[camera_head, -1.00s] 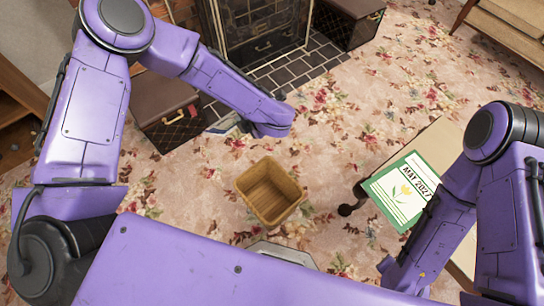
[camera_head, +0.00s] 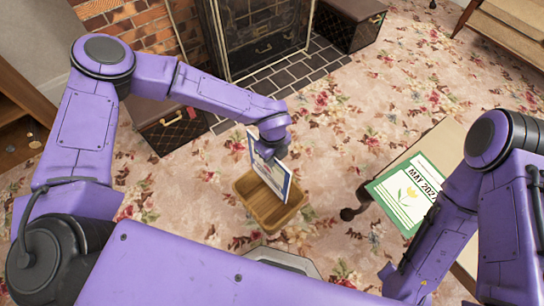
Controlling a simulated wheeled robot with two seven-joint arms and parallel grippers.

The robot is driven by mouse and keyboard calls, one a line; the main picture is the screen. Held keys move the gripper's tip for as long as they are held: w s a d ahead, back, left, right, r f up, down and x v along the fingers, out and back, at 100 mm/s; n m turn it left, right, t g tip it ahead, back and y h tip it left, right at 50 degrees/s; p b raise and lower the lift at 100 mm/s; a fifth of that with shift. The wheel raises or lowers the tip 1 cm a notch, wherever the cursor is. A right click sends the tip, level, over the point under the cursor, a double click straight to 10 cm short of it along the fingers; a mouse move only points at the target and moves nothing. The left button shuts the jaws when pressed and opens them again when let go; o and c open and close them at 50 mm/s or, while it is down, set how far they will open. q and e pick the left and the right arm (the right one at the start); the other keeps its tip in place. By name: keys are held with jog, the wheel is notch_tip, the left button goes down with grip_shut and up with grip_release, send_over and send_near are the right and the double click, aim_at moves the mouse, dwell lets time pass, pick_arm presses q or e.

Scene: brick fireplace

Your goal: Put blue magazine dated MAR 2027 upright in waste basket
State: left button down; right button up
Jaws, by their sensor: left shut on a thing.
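My left gripper (camera_head: 272,152) is shut on a thin blue-edged magazine (camera_head: 272,179) and holds it nearly upright by its top. The magazine's date cannot be read from here. The tan waste basket (camera_head: 262,212) stands on the carpet below the gripper. The magazine's lower part overlaps the basket's opening in the picture; I cannot tell how far its bottom edge is inside. My right arm (camera_head: 437,250) hangs at the right, and its gripper is out of sight.
A green magazine marked MAY 202- (camera_head: 405,194) lies on a light table (camera_head: 432,145) at the right. A dark case (camera_head: 175,128) stands behind my left arm, by the brick fireplace. Flowered carpet (camera_head: 345,130) is clear between basket and hearth.

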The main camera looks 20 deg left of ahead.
pick_arm(q)
jog(key=b, duration=0.5)
send_over(272, 179)
notch_tip(272, 179, down, 6)
notch_tip(272, 179, down, 21)
jog(key=b, duration=1.3)
jog(key=shift+w+b, duration=0.3)
jog(key=shift+b, duration=0.1)
jog(key=shift+r, duration=0.15)
jog(key=c, duration=1.1)
grip_release()
jog(key=shift+o, duration=0.2)
notch_tip(272, 179, up, 11)
jog(key=p, duration=0.3)
jog(key=shift+w+f, duration=0.1)
jog(key=shift+f, duration=0.1)
